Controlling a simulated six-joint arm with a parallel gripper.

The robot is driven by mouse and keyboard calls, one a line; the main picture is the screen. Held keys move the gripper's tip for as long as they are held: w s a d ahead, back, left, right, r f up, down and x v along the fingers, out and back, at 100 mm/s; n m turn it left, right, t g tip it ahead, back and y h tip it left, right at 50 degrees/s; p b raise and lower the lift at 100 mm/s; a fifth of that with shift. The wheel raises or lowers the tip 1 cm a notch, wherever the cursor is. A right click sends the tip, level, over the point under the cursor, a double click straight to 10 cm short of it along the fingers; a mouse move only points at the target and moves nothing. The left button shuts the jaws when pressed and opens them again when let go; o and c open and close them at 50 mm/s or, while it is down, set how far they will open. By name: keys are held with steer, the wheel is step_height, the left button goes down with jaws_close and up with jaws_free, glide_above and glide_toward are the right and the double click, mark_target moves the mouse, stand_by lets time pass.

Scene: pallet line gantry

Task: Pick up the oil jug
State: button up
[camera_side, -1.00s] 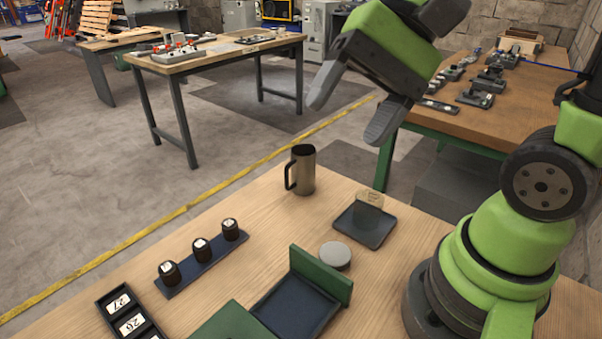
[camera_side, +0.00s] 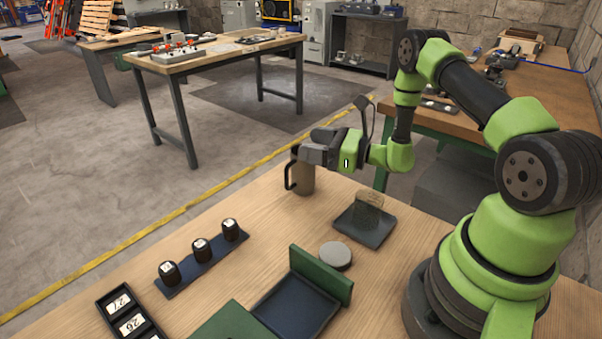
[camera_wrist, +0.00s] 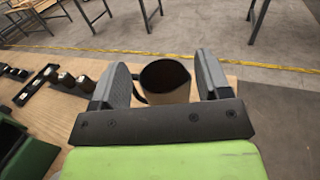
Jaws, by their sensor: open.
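The oil jug (camera_side: 302,177) is a metallic brown-grey cylinder with a dark handle on its left. It stands upright near the far edge of the wooden table. In the side view my gripper (camera_side: 318,148) is level with the jug's top and hides its upper part. In the wrist view the jug (camera_wrist: 165,88) shows its dark open mouth between my two fingers (camera_wrist: 168,85). The fingers are apart, one on each side, and the handle is toward the left finger. I cannot tell whether either finger touches the jug.
A grey round disc (camera_side: 335,255) and a green-backed dark tray (camera_side: 298,305) are nearer. Several black knobs (camera_side: 201,249) stand on a strip at left. The table between jug and strip is clear.

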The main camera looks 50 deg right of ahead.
mark_target(314, 169)
step_height(314, 169, down, 7)
steer(key=shift+r, duration=0.2)
steer(key=shift+x, duration=1.1)
steer(key=shift+w+a+f, duration=0.1)
steer(key=shift+w+a, duration=0.05)
steer(key=shift+w, duration=0.2)
steer(key=c, duration=0.8)
steer(key=shift+c, duration=0.2)
steer(key=shift+r, duration=0.25)
